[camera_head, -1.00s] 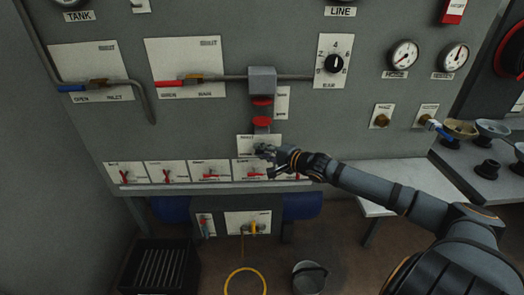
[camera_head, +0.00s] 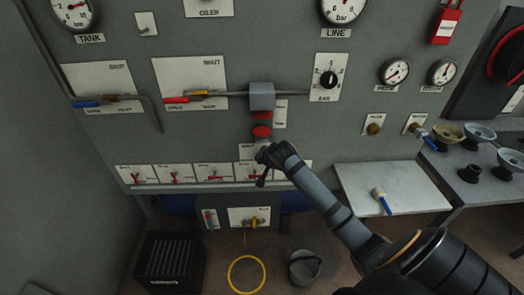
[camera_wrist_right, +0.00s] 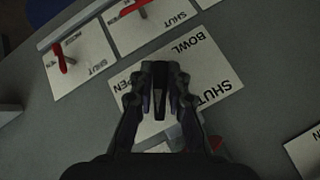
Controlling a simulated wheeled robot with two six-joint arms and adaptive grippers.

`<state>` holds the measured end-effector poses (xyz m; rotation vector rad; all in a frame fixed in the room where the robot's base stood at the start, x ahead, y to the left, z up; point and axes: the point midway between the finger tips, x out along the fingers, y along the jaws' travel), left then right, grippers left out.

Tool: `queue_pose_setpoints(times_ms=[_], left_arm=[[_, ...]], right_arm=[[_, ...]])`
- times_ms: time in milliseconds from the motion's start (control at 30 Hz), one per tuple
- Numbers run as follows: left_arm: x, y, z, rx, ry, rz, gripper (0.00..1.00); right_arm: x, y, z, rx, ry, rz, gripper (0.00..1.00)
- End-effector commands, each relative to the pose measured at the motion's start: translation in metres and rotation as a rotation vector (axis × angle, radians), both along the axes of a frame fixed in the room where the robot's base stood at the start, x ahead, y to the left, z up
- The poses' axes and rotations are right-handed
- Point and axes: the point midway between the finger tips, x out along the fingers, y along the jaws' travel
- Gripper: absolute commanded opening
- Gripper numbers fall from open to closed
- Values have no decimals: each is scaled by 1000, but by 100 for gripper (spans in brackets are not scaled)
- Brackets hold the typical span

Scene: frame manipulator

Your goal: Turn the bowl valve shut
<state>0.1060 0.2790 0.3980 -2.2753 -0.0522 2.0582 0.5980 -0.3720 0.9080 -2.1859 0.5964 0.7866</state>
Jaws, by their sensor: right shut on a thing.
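The bowl valve's white plate (camera_head: 246,151) is on the grey panel below the red parts under the grey box. In the right wrist view this plate (camera_wrist_right: 212,66) reads BOWL, with SHUT at its right and part of OPEN at its left. My right gripper (camera_head: 263,154) is against the panel at this plate. In the right wrist view its fingers (camera_wrist_right: 159,82) are nearly together over the plate, shut on the bowl valve's handle, which they mostly hide. I cannot tell the handle's angle. My left gripper is not in view.
A row of small red-handled valves (camera_head: 175,177) lies just below the plate. A grey box (camera_head: 262,95) with red parts (camera_head: 261,132) is above. A bench (camera_head: 345,190) with a blue-handled tool (camera_head: 381,201) stands at right. A bucket (camera_head: 304,267) and yellow hoop (camera_head: 247,275) are on the floor.

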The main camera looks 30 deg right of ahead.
Motion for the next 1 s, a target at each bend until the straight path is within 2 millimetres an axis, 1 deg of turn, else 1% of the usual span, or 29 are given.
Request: queue_pose_setpoints(times_ms=[33,100,200,400,700,1000], left_arm=[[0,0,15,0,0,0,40],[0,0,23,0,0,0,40],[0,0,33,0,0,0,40],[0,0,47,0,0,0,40],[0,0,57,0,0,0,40],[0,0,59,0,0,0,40]], right_arm=[[1,2,7,-28,21,0,0],[1,2,7,-82,55,1,0],[0,2,5,-157,101,1,0],[0,1,3,-286,177,1,0],[0,-1,2,-408,247,2,0],[0,-2,1,-447,268,1,0]])
